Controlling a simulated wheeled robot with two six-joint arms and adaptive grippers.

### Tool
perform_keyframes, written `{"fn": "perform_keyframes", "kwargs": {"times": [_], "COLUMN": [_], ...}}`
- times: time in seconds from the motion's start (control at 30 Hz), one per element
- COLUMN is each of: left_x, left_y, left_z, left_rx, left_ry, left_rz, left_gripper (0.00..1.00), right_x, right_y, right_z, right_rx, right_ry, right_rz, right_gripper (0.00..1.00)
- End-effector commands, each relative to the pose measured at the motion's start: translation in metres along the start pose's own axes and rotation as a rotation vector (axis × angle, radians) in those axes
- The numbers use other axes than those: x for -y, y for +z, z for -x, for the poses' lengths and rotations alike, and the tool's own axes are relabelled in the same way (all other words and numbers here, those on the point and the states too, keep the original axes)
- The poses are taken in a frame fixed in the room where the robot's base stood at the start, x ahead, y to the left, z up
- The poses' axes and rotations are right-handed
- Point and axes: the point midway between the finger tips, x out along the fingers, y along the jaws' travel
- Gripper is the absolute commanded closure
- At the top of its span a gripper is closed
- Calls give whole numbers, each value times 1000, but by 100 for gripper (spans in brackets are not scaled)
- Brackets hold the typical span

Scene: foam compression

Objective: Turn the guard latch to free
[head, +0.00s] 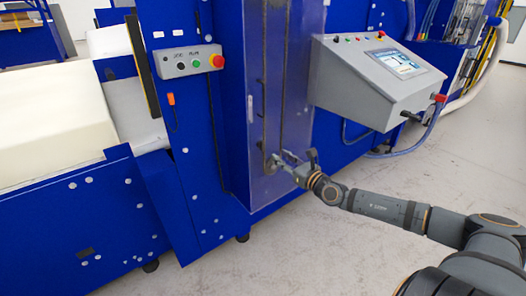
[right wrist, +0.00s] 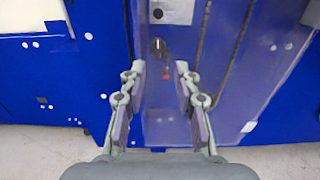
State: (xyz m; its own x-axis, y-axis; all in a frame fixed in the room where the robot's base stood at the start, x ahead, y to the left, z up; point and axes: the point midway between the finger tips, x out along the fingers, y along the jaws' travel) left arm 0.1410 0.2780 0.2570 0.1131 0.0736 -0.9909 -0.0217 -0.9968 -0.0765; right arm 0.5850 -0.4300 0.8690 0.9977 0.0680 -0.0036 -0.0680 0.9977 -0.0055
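In the head view the right gripper (head: 283,162) is close to the lower part of the tall guard door (head: 300,90). The latch is small and partly hidden by the fingers there. I cannot tell its exact turn. My left gripper is not in view.
A grey console (head: 370,85) with a screen juts out above and right of my right arm. A grey button box (head: 188,61) with a red button is on the machine's left post. Cream foam (head: 50,115) lies at left. The floor (head: 400,170) at right is clear.

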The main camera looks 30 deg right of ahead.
Motion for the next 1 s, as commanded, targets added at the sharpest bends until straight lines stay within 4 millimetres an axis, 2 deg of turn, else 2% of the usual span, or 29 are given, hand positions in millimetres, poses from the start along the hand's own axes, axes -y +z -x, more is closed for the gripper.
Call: {"fn": "perform_keyframes", "kwargs": {"times": [0.03, 0.1, 0.23, 0.37, 0.53, 0.63, 0.8, 1.0], "left_x": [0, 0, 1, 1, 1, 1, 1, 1], "left_y": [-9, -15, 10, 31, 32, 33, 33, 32], "left_z": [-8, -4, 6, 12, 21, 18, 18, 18], "left_rx": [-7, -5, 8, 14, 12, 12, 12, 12], "left_ry": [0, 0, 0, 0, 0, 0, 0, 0], "left_rz": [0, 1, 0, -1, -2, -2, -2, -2], "left_gripper": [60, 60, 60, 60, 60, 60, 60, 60], "right_x": [0, -2, 3, -4, -5, -3, -4, -4], "right_y": [-4, 2, 8, 7, 5, 2, 1, 0], "right_z": [-7, -16, -26, -40, -68, -80, -90, -91], "right_rx": [10, 14, 10, 10, 8, 8, 5, 4], "right_ry": [0, 7, -4, 9, 10, 8, 11, 11], "right_rz": [-9, -13, -10, -15, -12, -8, -6, -5], "right_gripper": [68, 68, 68, 68, 68, 68, 68, 68]}}
